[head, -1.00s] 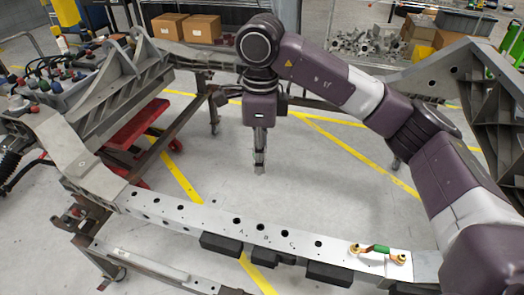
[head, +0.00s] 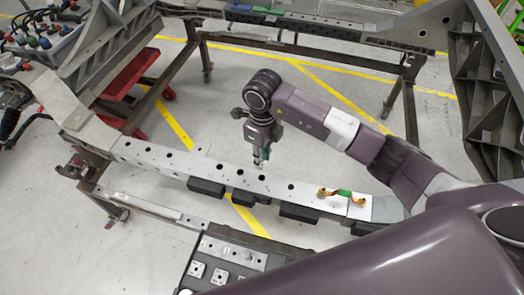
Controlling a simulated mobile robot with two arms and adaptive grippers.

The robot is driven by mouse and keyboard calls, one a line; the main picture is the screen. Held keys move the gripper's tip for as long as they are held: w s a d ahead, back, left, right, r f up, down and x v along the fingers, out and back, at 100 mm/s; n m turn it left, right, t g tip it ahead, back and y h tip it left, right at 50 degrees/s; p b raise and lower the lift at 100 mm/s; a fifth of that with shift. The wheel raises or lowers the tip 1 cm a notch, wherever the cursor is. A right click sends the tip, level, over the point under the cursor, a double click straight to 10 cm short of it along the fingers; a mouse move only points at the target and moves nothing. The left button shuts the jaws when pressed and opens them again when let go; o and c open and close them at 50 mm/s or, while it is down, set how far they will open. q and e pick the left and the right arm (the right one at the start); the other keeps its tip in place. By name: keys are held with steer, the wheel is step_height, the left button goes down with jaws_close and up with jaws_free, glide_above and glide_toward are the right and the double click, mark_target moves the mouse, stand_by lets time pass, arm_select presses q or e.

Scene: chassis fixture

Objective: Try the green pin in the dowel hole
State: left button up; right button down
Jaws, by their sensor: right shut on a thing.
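My right gripper (head: 259,158) points down over the middle of the pale metal beam (head: 140,155). It is shut on the green pin (head: 265,153), of which only a small green part shows between the fingers. The beam's top has a row of dark round holes. One hole (head: 262,177) is just below the fingertips in the picture; another hole (head: 291,187) is to its right. The pin's lower end is hard to make out, and I cannot tell which hole is the dowel hole. My left gripper is not in view.
A green-handled piece with orange ends (head: 343,193) lies on the beam's right end. Black blocks (head: 206,187) sit along the beam's front side. A dark panel with pale plates (head: 232,252) is in front. A red cart (head: 135,100) stands behind left.

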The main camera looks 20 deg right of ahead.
steer(key=shift+f+b, duration=1.55)
steer(key=shift+f, duration=1)
steer(key=shift+b, duration=0.35)
steer(key=shift+f, duration=0.15)
steer(key=shift+f+b, duration=1.05)
steer(key=shift+f, duration=0.1)
steer(key=c, duration=1.7)
jaws_free()
steer(key=shift+o, duration=0.2)
